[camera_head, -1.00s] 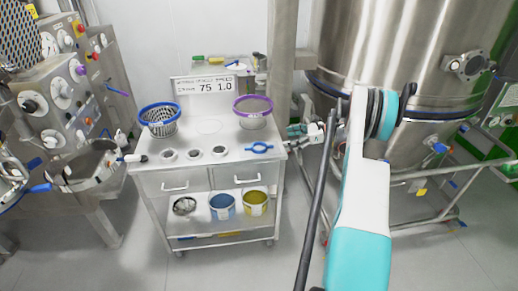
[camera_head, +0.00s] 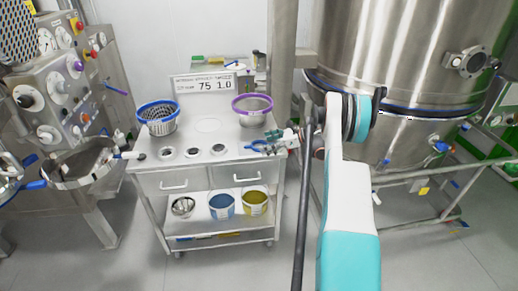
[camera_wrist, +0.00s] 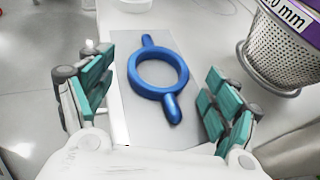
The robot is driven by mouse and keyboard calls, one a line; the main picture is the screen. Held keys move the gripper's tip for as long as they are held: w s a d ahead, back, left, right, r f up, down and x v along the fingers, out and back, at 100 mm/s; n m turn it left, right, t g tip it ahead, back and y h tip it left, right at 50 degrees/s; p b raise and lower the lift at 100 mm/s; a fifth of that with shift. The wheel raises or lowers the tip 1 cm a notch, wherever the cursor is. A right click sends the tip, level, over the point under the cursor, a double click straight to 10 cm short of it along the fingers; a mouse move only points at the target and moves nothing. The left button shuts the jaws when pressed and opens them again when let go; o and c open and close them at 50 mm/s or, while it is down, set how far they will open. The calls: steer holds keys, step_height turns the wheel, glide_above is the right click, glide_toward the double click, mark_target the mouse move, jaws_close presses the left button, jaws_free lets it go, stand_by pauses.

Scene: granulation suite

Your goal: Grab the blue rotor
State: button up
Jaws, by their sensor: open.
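The blue rotor (camera_wrist: 133,72) is a ring with a stub arm on each of two opposite sides. It lies flat on the trolley top, near its right edge. In the head view the rotor (camera_head: 256,146) is partly covered by my gripper (camera_head: 276,144), which comes in from the right. In the wrist view my gripper (camera_wrist: 152,100) is open, with one green-padded finger on each side of the rotor's near stub. Nothing is held between the fingers. I cannot tell how high the fingers are above the surface.
The trolley (camera_head: 222,160) also carries a purple-rimmed basket (camera_head: 253,117) just behind the rotor and a blue-rimmed basket (camera_head: 158,128) at left. In the wrist view the purple-rimmed basket (camera_wrist: 285,50) stands close to the right finger. A large steel vessel (camera_head: 400,60) stands at right.

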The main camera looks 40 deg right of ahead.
steer(key=shift+x, duration=1.15)
